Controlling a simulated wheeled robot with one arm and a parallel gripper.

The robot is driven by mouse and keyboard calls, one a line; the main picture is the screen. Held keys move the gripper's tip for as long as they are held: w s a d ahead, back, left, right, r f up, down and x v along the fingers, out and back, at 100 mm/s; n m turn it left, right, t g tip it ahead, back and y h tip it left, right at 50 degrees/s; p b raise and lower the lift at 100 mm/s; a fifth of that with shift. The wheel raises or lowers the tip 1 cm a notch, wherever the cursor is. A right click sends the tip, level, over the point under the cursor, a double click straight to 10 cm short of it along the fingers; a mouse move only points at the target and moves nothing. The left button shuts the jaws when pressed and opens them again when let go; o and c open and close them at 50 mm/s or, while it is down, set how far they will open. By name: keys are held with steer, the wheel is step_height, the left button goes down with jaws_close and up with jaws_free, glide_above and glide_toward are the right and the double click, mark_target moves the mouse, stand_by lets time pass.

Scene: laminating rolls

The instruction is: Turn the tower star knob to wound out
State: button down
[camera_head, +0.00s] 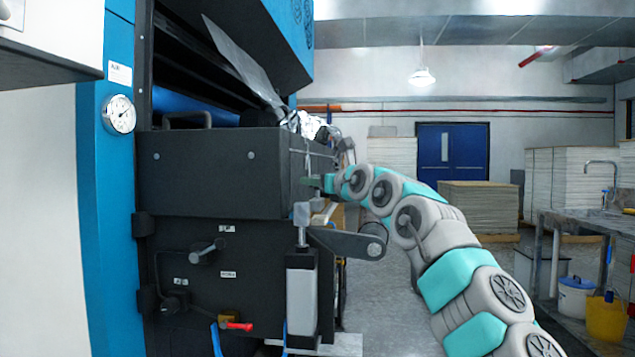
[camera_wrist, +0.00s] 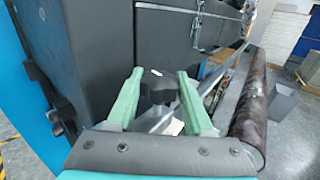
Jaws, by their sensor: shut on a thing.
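The black star knob (camera_wrist: 158,88) shows in the wrist view between the two green fingers of my gripper (camera_wrist: 161,74). My gripper is shut on the knob, one finger on each side of it. Pale metal shows just below the knob, and the dark machine body stands behind it. In the head view my gripper (camera_head: 313,182) reaches to the right side of the black machine housing (camera_head: 215,170). The knob is too hidden there to make out. I cannot read any wound-out mark or the knob's turn angle.
A dark roller (camera_wrist: 248,115) runs close along the right of my gripper. In the head view a grey lever arm (camera_head: 348,243) juts out below my arm. A red-handled valve (camera_head: 237,325) sits low on the machine. Open floor lies to the right.

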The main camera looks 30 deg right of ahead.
steer(key=shift+r, duration=0.2)
stand_by(0.5)
steer(key=c, duration=0.6)
jaws_free()
steer(key=shift+f, duration=0.1)
steer(key=shift+s+d+f+b, duration=0.1)
steer(key=shift+s+b, duration=0.2)
steer(key=shift+s, duration=0.3)
steer(key=shift+s+d+b, duration=0.15)
steer(key=shift+s+b, duration=0.3)
steer(key=shift+s, duration=1.25)
steer(key=shift+s+d+b, duration=0.15)
steer(key=shift+s+b, duration=0.3)
steer(key=shift+s, duration=1.2)
